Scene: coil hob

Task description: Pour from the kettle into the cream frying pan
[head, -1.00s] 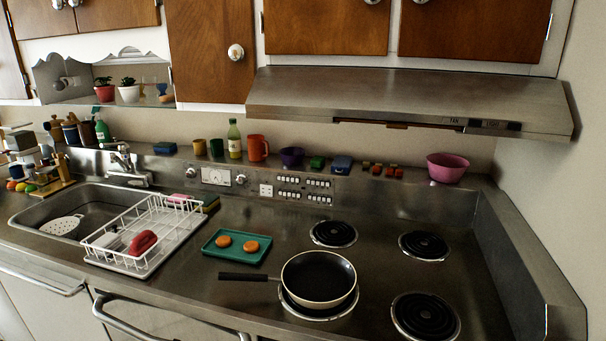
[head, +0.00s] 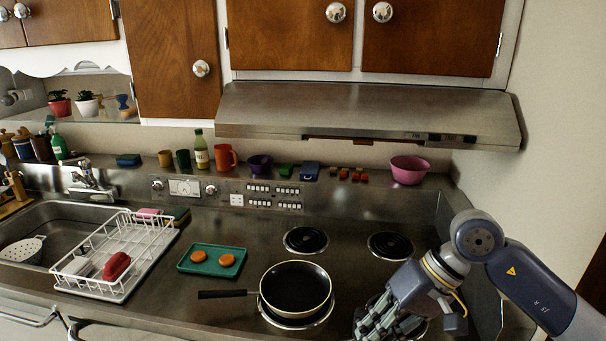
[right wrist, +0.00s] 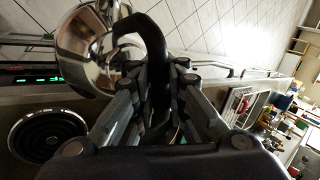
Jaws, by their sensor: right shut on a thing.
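The cream frying pan (head: 296,288) rests on the front left coil in the head view, its dark handle pointing left. Its inside is black and looks empty. My right gripper (head: 378,328) is over the front right coil, to the right of the pan, fingers pointing down. In the right wrist view, my right gripper (right wrist: 160,115) is shut on the black handle of the shiny metal kettle (right wrist: 85,48). The kettle's body hangs beyond the fingers; I cannot make out its spout. The kettle does not show in the head view. My left gripper is in neither current view.
A teal tray (head: 212,260) with two orange rounds lies left of the pan, beyond its handle. A white dish rack (head: 118,250) stands farther left by the sink. The two rear coils (head: 306,240) are bare. A range hood (head: 370,115) overhangs the back.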

